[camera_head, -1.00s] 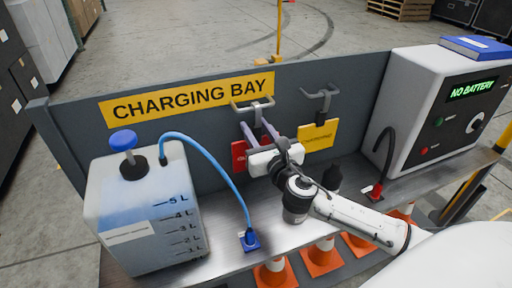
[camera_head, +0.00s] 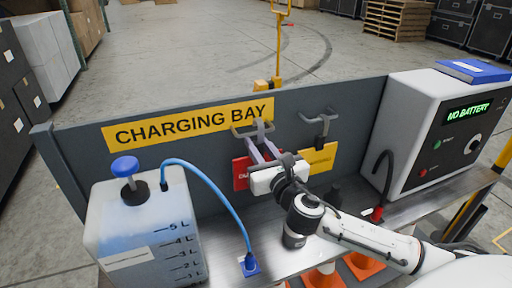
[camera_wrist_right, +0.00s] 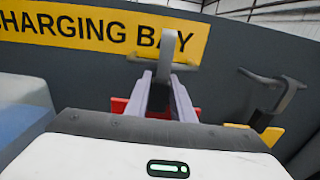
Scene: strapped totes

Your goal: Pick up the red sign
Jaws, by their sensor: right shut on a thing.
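The red sign (camera_head: 240,172) hangs below a grey hook (camera_head: 254,131) on the dark back panel, under the "CHARGING BAY" label. Its right part is hidden behind my right gripper (camera_head: 256,150). The fingers of my right gripper reach up to the hook and are shut on the sign's upper part; the gripped part itself is hard to see. In the right wrist view the fingers (camera_wrist_right: 162,92) stand close together over the hook's stem, with red (camera_wrist_right: 120,106) showing on both sides behind them. My left gripper is not in view.
A yellow sign (camera_head: 318,158) hangs from a second hook (camera_head: 319,122) close to the right. A jug of blue liquid (camera_head: 145,225) stands left with a blue hose. A charger box (camera_head: 425,125) stands right. Orange cones (camera_head: 365,266) are below the metal shelf (camera_head: 225,262).

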